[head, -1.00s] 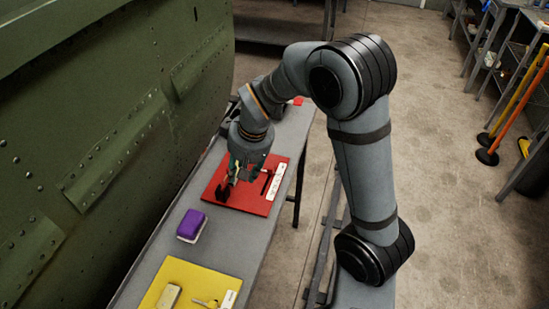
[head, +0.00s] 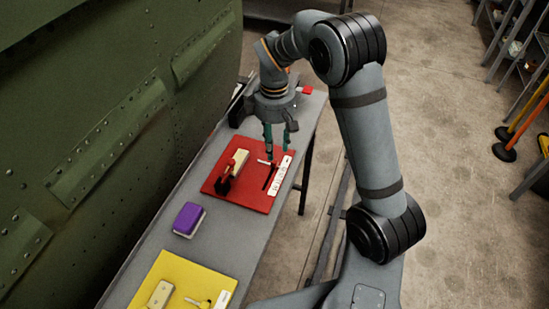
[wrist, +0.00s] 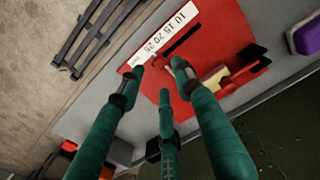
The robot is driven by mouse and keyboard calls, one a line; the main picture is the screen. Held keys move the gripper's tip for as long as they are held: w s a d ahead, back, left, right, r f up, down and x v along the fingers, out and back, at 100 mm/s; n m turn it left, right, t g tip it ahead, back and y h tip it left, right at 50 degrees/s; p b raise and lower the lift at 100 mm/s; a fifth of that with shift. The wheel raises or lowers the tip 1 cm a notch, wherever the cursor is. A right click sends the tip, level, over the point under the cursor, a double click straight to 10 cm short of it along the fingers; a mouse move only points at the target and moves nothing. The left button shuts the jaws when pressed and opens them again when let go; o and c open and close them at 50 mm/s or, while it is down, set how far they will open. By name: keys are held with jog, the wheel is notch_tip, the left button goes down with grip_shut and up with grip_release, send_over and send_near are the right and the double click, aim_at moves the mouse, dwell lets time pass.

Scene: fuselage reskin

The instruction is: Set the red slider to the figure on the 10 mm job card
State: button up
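The red board (head: 225,199) lies on the bench, with a white number strip (head: 281,177) along its right side and a dark slot beside it. In the wrist view the strip (wrist: 165,36) appears upside down, with figures seemingly from 10 to 25. A small red piece, apparently the red slider (wrist: 157,62), sits near the slot's end closest to my fingers; its exact reading is unclear. My gripper (head: 278,154) hangs above that end, three teal fingers spread. In the wrist view the fingers (wrist: 159,75) surround the slider's area without visible contact. I cannot identify the 10 mm job card.
A cream block (head: 240,161) and a dark-handled piece (head: 223,185) are on the board's left. A purple block (head: 188,220) and a yellow board (head: 195,276) lie nearer. The green fuselage (head: 100,110) rises along the left. A red object (head: 304,90) lies beyond my gripper.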

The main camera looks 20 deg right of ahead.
aim_at(274, 161)
notch_tip(274, 161, down, 6)
jog(key=shift+f, duration=0.1)
jog(key=shift+c, duration=1.3)
grip_shut()
